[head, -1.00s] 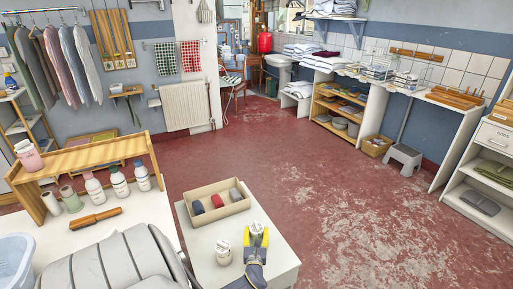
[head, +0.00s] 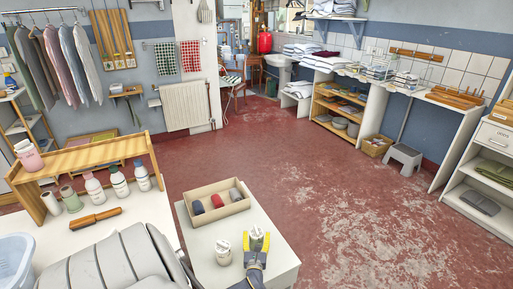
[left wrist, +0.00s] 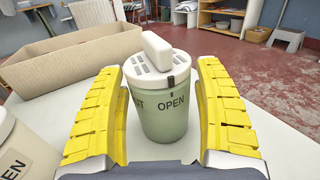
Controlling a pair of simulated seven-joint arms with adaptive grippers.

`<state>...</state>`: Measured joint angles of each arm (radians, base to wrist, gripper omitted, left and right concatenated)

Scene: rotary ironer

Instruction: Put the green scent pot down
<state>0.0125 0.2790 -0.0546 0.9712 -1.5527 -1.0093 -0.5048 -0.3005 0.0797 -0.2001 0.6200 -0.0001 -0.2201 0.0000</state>
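The green scent pot (left wrist: 165,122) has a pale green body, a white slotted lid with a knob and the word OPEN on its side. It stands upright on the white table (head: 285,262). It also shows in the head view (head: 257,237). My left gripper (left wrist: 160,70) is open, with a yellow finger on each side of the pot and a gap on both sides. In the head view the same gripper (head: 256,241) comes from the front edge. My right gripper is in neither view.
A second white-lidded pot (head: 223,252) stands just left of the green one. A cardboard-coloured box (head: 222,212) with dark and red items lies behind them. The table's right part is bare. A grey padded ironer (head: 110,262) is at left.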

